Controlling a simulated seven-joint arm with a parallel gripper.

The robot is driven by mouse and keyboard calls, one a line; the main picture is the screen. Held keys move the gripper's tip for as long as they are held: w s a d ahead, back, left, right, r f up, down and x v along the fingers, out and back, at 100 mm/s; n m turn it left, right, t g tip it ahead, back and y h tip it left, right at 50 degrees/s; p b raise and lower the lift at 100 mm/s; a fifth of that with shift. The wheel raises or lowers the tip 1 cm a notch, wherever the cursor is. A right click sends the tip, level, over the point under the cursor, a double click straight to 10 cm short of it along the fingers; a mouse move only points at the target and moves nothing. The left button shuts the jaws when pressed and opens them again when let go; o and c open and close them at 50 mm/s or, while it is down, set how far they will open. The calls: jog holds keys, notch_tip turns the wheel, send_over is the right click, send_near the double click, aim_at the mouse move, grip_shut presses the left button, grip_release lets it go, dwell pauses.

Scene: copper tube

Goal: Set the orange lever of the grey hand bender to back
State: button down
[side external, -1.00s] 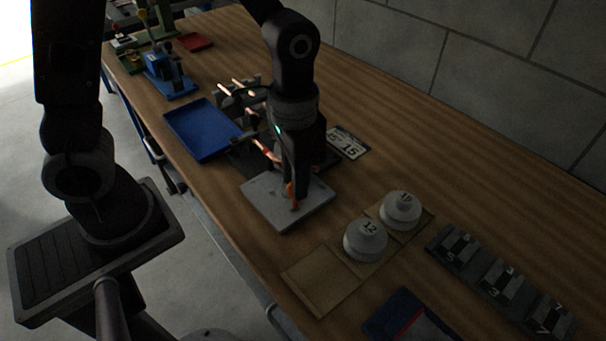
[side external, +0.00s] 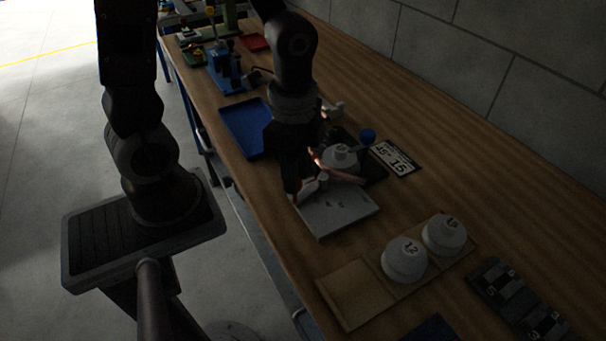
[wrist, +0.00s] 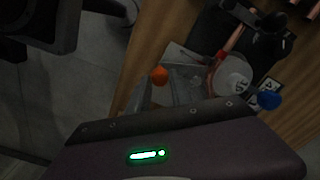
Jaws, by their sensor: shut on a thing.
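The grey hand bender has a pale base plate (side external: 338,212) on the bench and a grey round die (side external: 341,156). The die also shows in the wrist view (wrist: 232,74). A copper tube (side external: 343,176) runs beside the die. The lever's orange knob (wrist: 159,75) shows in the wrist view; in the side view its lever is mostly hidden behind my gripper. My gripper (side external: 298,190) is low at the plate's left edge, shut on the orange lever.
A blue tray (side external: 243,130) lies to the left. White dies (side external: 405,260) sit on a tan board (side external: 350,294) in front.

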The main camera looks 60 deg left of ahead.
jog(key=shift+a, duration=0.2)
dwell(0.3)
jog(key=c, duration=1.1)
grip_release()
jog(key=shift+c, duration=0.2)
notch_tip(320, 180, up, 7)
jog(key=shift+s+r, duration=0.1)
